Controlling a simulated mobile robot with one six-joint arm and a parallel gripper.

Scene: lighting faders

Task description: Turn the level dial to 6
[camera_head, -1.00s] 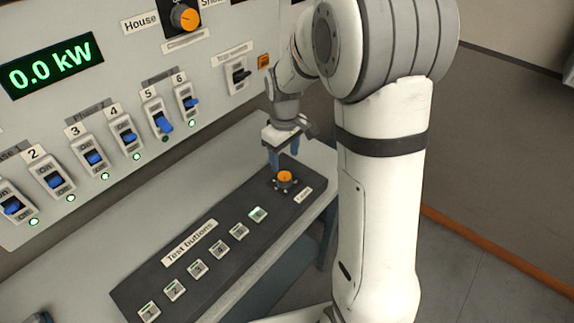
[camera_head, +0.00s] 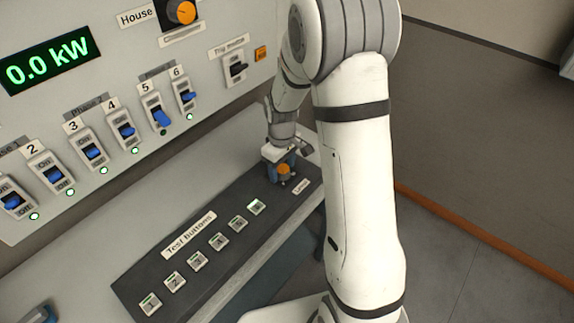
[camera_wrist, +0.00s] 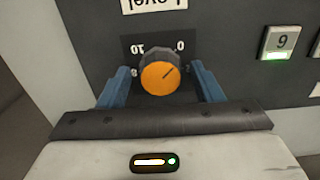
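The level dial (camera_head: 284,170) has an orange cap and sits at the far right end of the dark test-button panel. In the wrist view the dial (camera_wrist: 160,72) shows upside-down, its dark line pointing up and right, near the 0 side; 10 and 8 show on the left. The other numbers are partly hidden. My gripper (camera_wrist: 163,82) is open, with one blue finger on each side of the dial; the right finger seems slightly apart from it. In the head view my gripper (camera_head: 282,168) is down at the dial.
Numbered test buttons (camera_head: 218,241) run along the panel, and button 6 (camera_wrist: 281,43) is lit green beside the dial. Blue-levered switches (camera_head: 125,131) and the orange House dial (camera_head: 181,12) are on the upright panel behind. Its display (camera_head: 48,62) reads 0.0 kW.

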